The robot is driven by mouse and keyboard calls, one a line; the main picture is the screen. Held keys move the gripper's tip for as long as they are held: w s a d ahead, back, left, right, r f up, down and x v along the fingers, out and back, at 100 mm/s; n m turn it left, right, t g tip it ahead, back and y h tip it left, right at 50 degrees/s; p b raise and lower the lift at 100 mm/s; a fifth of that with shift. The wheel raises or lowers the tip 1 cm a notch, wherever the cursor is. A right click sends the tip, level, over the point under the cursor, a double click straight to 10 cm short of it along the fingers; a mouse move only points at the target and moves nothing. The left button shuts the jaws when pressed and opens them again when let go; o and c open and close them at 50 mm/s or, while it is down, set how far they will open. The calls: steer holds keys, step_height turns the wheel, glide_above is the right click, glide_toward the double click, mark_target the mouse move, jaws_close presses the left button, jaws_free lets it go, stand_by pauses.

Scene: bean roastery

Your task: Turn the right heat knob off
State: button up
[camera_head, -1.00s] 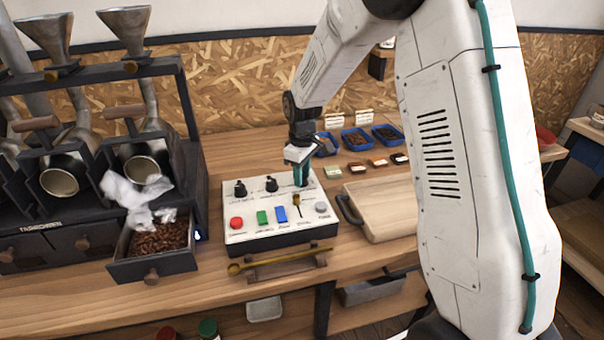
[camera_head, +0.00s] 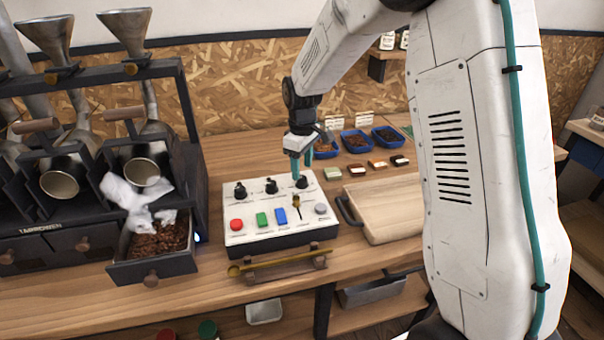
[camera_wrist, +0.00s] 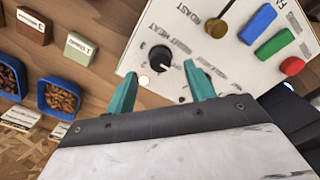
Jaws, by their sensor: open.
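The white control panel (camera_head: 262,216) stands on the wooden bench with a row of black knobs along its back. The right heat knob (camera_head: 302,182) is at the right end of that row. In the wrist view the same knob (camera_wrist: 159,58) is round and black with a pale pointer mark, beside print that reads "HEAT". My gripper (camera_head: 300,168) is just above the knob with teal fingers apart and empty. In the wrist view the fingertips (camera_wrist: 160,72) lie on either side of the knob, apart from it.
A lever (camera_head: 297,202), coloured buttons and a grey button sit on the panel's front. A brass scoop (camera_head: 280,262) lies in front. A wooden board (camera_head: 382,208) is to the right, and blue bean trays (camera_head: 356,141) are behind. The roaster with its open bean drawer (camera_head: 150,268) is left.

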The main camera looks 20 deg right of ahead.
mark_target(303, 178)
step_height(303, 178, up, 4)
steer(key=shift+r, duration=0.1)
stand_by(0.5)
steer(key=shift+s+m, duration=0.2)
steer(key=shift+m, duration=0.1)
steer(key=s+r+m, duration=0.2)
steer(key=s+r, duration=0.2)
steer(key=s, duration=0.8)
steer(key=s+r+m, duration=0.2)
steer(key=s+r, duration=0.2)
steer(key=s, duration=0.8)
steer(key=s+r+m+t, duration=0.1)
steer(key=s+r+m, duration=0.2)
steer(key=s, duration=1)
steer(key=shift+d+r, duration=0.2)
steer(key=shift+r, duration=0.35)
